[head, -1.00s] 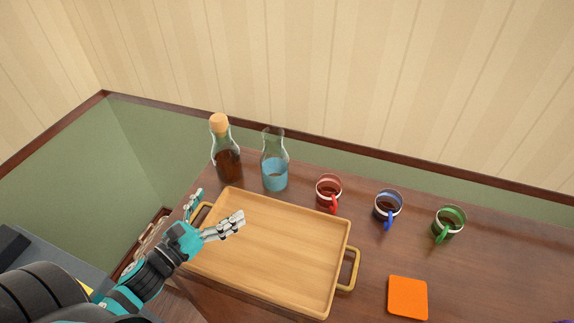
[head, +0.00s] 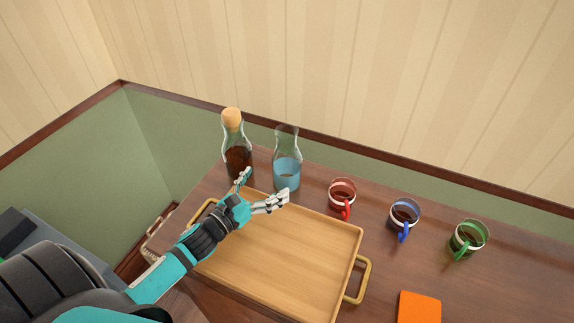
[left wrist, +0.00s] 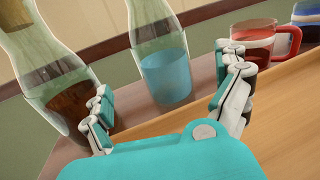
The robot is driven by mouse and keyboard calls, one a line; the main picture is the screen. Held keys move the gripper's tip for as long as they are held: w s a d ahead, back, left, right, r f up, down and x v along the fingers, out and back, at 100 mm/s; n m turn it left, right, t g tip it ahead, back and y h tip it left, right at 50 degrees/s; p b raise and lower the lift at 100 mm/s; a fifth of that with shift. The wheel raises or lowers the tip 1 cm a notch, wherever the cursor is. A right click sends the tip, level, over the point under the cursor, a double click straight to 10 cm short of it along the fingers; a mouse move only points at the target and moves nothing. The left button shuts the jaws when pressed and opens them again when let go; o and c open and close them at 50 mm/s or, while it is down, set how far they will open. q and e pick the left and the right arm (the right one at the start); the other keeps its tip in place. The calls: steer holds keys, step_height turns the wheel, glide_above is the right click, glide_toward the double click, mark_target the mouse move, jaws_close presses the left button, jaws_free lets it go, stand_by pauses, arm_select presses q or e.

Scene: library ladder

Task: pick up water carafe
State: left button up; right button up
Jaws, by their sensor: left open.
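The water carafe (head: 287,174) is clear glass with blue water in its lower part, upright on the table behind the tray. It also stands upright in the left wrist view (left wrist: 165,75), seen between my two fingers and beyond their tips. My left gripper (head: 263,187) is open and empty, over the tray's back edge, in front of the carafe and apart from it. Its fingers also show in the left wrist view (left wrist: 167,93). The right gripper is not in view.
A corked bottle of dark liquid (head: 238,158) stands close left of the carafe, near my left finger. A wooden tray (head: 290,255) with brass handles lies in front. Red (head: 341,194), blue (head: 404,214) and green (head: 468,238) mugs and an orange square (head: 419,307) are to the right.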

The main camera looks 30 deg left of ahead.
mark_target(277, 173)
arm_select(q)
steer(key=shift+x, duration=0.95)
steer(key=shift+w+d+r+p, duration=0.2)
steer(key=shift+w+p, duration=0.15)
steer(key=shift+w, duration=0.2)
steer(key=p+x, duration=0.1)
steer(key=x, duration=0.2)
steer(key=shift+w+d, duration=0.1)
steer(key=shift+w, duration=0.25)
steer(key=shift+w+d+f, duration=0.1)
steer(key=shift+w+f, duration=0.05)
steer(key=shift+w, duration=0.2)
steer(key=shift+s, duration=0.1)
steer(key=c, duration=1.6)
steer(key=shift+c, duration=0.6)
steer(key=shift+r, duration=0.25)
